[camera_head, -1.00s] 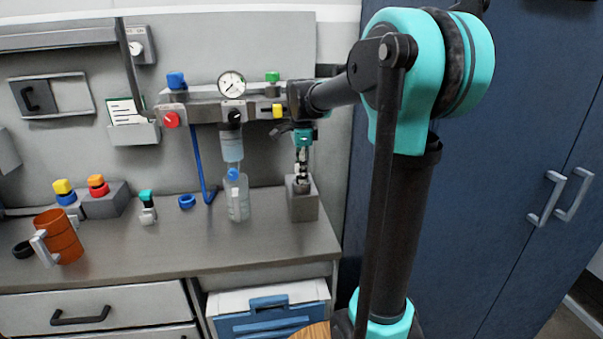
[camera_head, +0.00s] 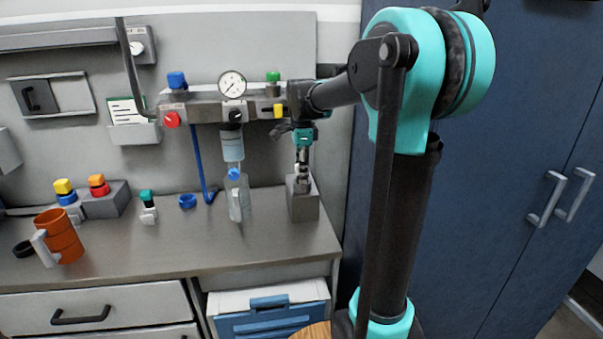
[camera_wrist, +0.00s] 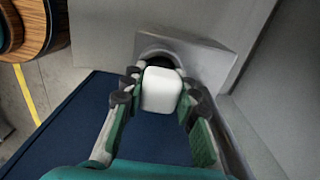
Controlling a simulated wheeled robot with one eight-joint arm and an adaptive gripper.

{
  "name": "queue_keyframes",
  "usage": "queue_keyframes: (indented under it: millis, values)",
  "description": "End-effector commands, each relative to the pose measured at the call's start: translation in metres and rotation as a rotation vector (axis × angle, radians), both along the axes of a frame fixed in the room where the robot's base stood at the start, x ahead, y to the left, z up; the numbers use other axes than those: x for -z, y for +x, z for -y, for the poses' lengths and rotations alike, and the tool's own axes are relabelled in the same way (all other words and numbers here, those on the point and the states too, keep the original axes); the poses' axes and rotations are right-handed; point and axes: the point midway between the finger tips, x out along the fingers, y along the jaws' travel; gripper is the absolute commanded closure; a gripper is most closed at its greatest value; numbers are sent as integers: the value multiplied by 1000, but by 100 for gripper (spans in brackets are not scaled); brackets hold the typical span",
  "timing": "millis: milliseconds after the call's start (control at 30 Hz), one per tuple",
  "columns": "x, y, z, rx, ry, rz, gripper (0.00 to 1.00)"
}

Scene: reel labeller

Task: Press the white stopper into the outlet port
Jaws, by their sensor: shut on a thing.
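The white stopper (camera_wrist: 162,92) is held between the two fingertips of my gripper (camera_wrist: 161,96) in the wrist view. A grey block (camera_wrist: 205,60) with a dark round opening, the outlet port (camera_wrist: 158,57), lies just beyond it. The stopper hides part of the opening, and I cannot tell whether it touches the port. In the head view, my gripper (camera_head: 302,181) points down at the top of the grey block (camera_head: 303,208) at the right end of the bench. The stopper is too small to make out there.
A clear bottle (camera_head: 238,202) stands close left of the block, with a blue ring (camera_head: 187,201) beyond it. A manifold with a gauge (camera_head: 232,85) hangs above. An orange mug (camera_head: 60,236) is far left. The bench front is clear.

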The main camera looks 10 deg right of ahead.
Motion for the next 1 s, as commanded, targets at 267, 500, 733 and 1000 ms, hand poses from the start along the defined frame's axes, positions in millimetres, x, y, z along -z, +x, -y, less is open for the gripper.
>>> queue_keyframes:
  millis: [267, 500, 733, 1000]
  values:
    - [-4, -3, 0, 0, 0, 0, 100]
    - [-4, -3, 0, 0, 0, 0, 100]
    - [1, -3, 0, 0, 0, 0, 100]
    - [0, -2, 0, 0, 0, 0, 100]
